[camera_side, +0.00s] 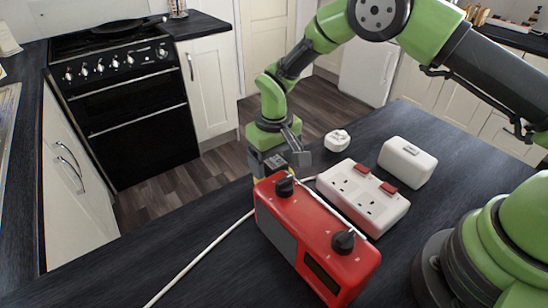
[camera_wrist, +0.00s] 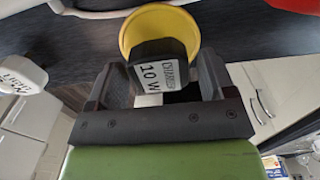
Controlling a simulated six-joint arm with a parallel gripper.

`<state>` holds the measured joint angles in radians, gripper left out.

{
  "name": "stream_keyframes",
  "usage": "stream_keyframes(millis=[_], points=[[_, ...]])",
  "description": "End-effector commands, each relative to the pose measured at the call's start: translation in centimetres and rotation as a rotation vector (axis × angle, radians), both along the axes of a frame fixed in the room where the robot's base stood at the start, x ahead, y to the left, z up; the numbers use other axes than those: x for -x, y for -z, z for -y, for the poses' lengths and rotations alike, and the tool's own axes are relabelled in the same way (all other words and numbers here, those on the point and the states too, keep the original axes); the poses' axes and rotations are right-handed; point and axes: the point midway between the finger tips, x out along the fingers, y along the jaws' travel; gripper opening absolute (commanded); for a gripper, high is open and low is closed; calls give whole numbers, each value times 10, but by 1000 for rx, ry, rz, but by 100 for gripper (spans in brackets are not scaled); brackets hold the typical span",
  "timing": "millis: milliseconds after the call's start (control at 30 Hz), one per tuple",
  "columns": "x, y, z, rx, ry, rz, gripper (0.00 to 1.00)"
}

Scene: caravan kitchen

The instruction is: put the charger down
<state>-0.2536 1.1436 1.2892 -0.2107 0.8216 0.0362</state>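In the side view my gripper (camera_side: 284,158) is low over the worktop, just behind the red radio, which hides what is under the fingers.
The red radio (camera_side: 318,238) stands in front of my gripper. A white socket strip (camera_side: 362,196) lies to its right, with a white box (camera_side: 407,161) beyond and a small white plug (camera_side: 337,140) behind. A white cable (camera_side: 200,257) crosses the dark worktop (camera_side: 200,285), clear at front left.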

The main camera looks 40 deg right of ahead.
Motion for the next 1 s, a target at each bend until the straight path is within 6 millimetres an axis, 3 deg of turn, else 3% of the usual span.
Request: stream_keyframes(millis=[367,467,800,1000], points=[[0,-6,0,0,0,1,81],[-1,-19,0,0,-1,3,81],[0,-93,0,0,0,4,81],[0,-118,0,1,-1,1,81]])
